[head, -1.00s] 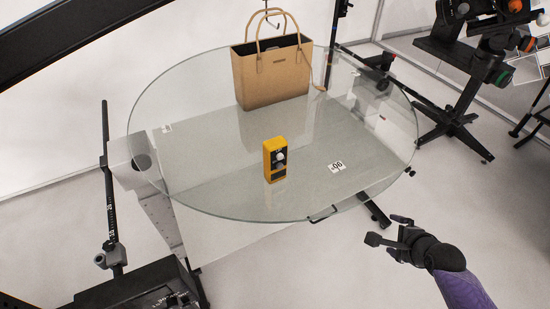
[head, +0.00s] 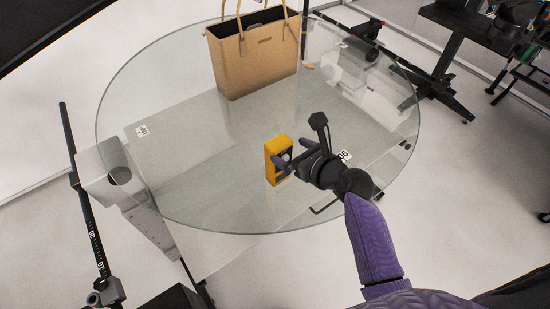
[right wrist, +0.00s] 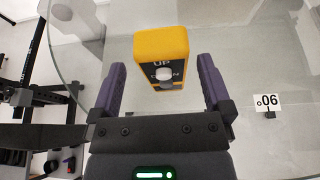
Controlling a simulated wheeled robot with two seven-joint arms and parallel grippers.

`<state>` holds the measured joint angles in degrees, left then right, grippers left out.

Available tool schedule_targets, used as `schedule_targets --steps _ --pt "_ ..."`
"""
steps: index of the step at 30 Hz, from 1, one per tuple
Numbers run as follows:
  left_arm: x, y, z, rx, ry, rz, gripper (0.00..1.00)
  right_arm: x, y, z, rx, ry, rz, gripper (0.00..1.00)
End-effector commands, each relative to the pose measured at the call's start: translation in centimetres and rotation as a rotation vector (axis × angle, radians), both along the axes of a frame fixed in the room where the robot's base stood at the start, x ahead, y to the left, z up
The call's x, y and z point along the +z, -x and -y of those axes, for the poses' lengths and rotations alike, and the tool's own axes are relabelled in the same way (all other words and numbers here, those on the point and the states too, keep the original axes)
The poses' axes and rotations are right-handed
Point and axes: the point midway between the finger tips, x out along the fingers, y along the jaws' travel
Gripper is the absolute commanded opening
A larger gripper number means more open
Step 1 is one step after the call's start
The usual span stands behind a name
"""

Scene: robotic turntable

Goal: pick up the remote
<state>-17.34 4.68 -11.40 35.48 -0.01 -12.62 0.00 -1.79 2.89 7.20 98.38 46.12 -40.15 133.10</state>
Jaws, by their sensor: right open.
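The remote (head: 272,158) is a yellow upright box with a dark front panel, standing on the round glass turntable (head: 180,185). In the right wrist view the remote (right wrist: 162,48) shows the words UP and N beside a pale round button, and it lies ahead between the finger lines. My right gripper (head: 296,152) is open and at the remote's right side, in front of part of its panel. In the right wrist view its two purple fingers (right wrist: 161,85) are spread wide with nothing gripped. Whether a finger touches the remote I cannot tell. My left gripper is not in view.
A tan handbag (head: 255,62) stands on the glass behind the remote. A number card (head: 345,155) lies right of my gripper, clear in the right wrist view (right wrist: 267,102). A black scaled post (head: 88,210) stands at the left.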

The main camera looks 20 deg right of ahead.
Motion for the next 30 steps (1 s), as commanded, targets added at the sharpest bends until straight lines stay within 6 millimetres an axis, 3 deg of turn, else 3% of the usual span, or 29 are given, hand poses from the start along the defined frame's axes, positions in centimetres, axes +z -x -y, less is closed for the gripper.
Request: schedule_targets --steps 8,16,30 --pt "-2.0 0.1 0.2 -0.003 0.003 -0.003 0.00 -2.3 -4.3 -1.7 0.001 0.002 0.001 1.00" --pt "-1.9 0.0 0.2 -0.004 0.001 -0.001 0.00 -2.2 -4.7 -1.8 0.000 0.003 0.000 0.98" --pt "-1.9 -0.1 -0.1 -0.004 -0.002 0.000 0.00 -2.2 -4.7 -1.8 0.000 0.003 0.000 0.00"
